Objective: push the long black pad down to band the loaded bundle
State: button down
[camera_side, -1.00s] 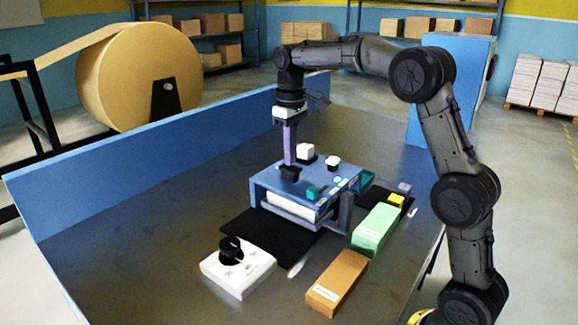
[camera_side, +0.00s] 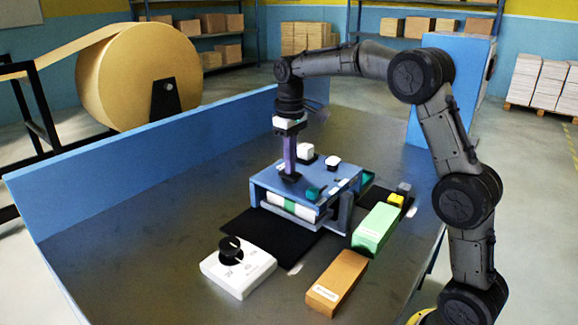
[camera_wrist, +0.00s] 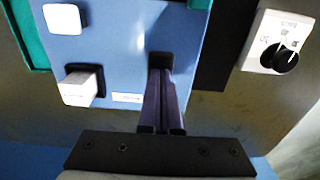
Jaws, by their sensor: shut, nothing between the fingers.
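The blue banding machine (camera_side: 265,182) stands on the dark table; its blue top also fills the middle of the wrist view (camera_wrist: 120,45). The long black pad (camera_side: 286,179) is low against the machine's top, under my fingertips, which cover part of it; it also shows at the fingertips in the wrist view (camera_wrist: 160,59). My gripper (camera_side: 289,172) is shut and empty, pointing down with its tips on the pad. The white bundle (camera_side: 305,212) lies in the slot under the top. A green band (camera_side: 289,206) shows across it.
A white box with a black dial (camera_side: 238,270) stands in front. A green box (camera_side: 376,229) and an orange box (camera_side: 337,283) are at right. A blue wall (camera_side: 150,155) edges the table's left.

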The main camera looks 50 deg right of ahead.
jog(key=shift+f, duration=0.1)
jog(key=shift+r, duration=3.55)
